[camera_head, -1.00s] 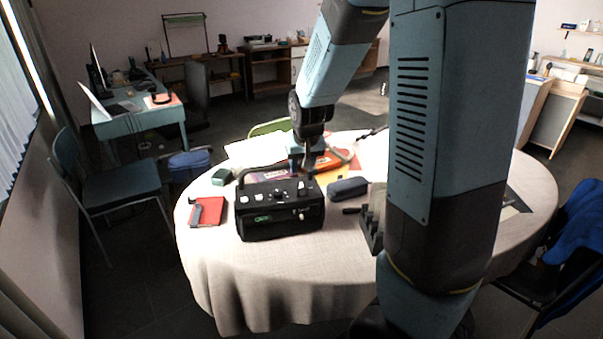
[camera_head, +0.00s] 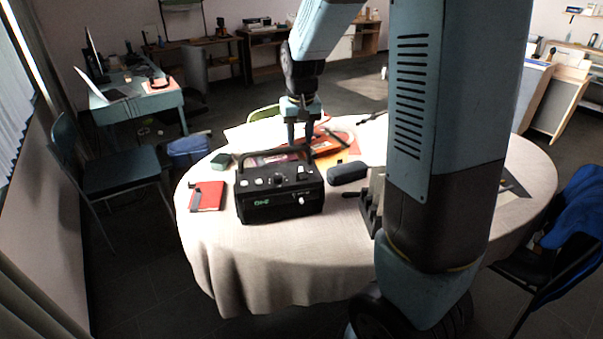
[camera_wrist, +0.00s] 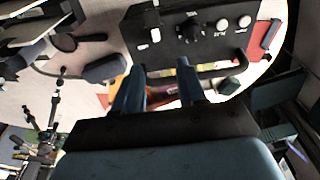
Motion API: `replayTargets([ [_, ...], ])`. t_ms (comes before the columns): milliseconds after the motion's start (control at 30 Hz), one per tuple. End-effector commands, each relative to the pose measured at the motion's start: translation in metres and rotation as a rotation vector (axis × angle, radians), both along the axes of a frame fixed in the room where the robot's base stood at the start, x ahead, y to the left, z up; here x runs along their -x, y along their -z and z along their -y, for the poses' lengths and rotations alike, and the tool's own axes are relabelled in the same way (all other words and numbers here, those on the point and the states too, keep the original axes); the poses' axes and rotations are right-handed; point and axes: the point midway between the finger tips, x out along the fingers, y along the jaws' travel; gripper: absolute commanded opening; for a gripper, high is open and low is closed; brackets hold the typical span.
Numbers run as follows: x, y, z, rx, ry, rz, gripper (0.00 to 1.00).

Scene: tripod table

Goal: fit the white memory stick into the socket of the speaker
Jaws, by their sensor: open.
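The speaker (camera_head: 280,206) is a black box with a carrying handle and knobs on top, standing on the round table. In the wrist view its top panel (camera_wrist: 205,42) fills the upper middle. A small white piece, which looks like the memory stick (camera_wrist: 155,35), stands on this panel near one end; it also shows at the right of the top in the head view (camera_head: 301,172). I cannot tell how deep it sits, and the socket is hidden. My gripper (camera_head: 300,140) is open and empty, behind and above the speaker; its fingers (camera_wrist: 160,82) are apart from the stick.
A red notebook (camera_head: 206,196) and a green box (camera_head: 221,161) lie left of the speaker. A dark case (camera_head: 348,173) lies to its right. Colourful papers (camera_head: 330,146) lie behind it. The cloth in front of the speaker is clear.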

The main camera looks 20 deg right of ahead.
Motion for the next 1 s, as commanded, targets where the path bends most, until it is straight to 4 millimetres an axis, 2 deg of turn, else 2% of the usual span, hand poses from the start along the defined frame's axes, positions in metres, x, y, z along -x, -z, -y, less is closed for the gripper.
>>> replayTargets([
  [100,-0.001,0.022,0.001,0.002,0.001,-0.005,0.40],
  [333,-0.007,0.059,0.001,0.002,0.001,-0.003,0.40],
  [667,-0.011,0.081,0.003,0.002,0.001,-0.001,0.40],
  [1000,-0.015,0.121,0.007,0.002,0.002,0.000,0.40],
])
